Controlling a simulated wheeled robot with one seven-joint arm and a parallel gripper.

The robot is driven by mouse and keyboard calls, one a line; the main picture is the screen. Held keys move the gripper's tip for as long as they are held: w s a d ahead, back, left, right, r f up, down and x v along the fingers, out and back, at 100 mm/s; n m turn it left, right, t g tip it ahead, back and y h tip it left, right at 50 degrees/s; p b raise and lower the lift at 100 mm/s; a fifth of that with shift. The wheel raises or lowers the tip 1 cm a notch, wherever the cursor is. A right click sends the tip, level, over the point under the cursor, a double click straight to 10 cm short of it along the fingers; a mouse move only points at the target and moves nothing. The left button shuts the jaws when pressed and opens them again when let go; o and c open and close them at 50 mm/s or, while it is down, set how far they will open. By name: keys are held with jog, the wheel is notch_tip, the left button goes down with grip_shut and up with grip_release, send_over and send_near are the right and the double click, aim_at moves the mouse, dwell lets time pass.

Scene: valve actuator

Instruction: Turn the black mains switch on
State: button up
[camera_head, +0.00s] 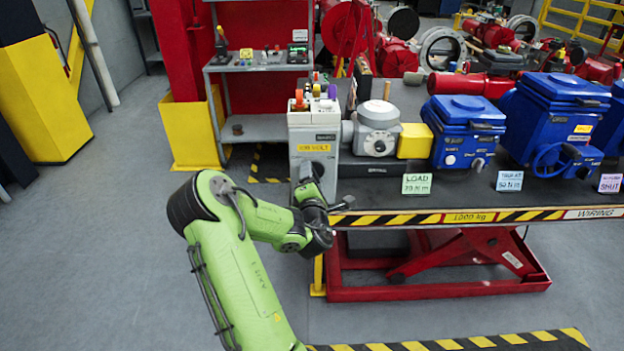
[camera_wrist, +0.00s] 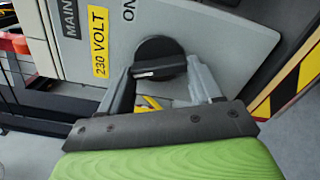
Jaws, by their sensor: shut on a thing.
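The black mains switch (camera_wrist: 160,50) is a round knob on the grey face of a control cabinet (camera_head: 313,140). It shows in the wrist view, with a pale line along its grip bar, which lies roughly level in that picture. An ON label (camera_wrist: 129,10) is on the panel at the knob's upper left. My gripper (camera_wrist: 161,69) has one finger on each side of the knob and is shut on it.
A yellow 230 VOLT label (camera_wrist: 98,42) is beside the switch. A lift table (camera_head: 500,200) with a striped edge stands right of the cabinet, bearing a grey actuator (camera_head: 377,125) and blue actuators (camera_head: 465,130). The floor at the left is clear.

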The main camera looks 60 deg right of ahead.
jog(key=m, duration=0.4)
jog(key=m+p, duration=0.1)
jog(key=m, duration=0.7)
jog(key=shift+s+r+m+p, duration=0.1)
jog(key=shift+r+m+p, duration=0.15)
jog(key=shift+m+p, duration=0.15)
dwell(0.3)
jog(key=o, duration=1.1)
jog(key=shift+c, duration=0.2)
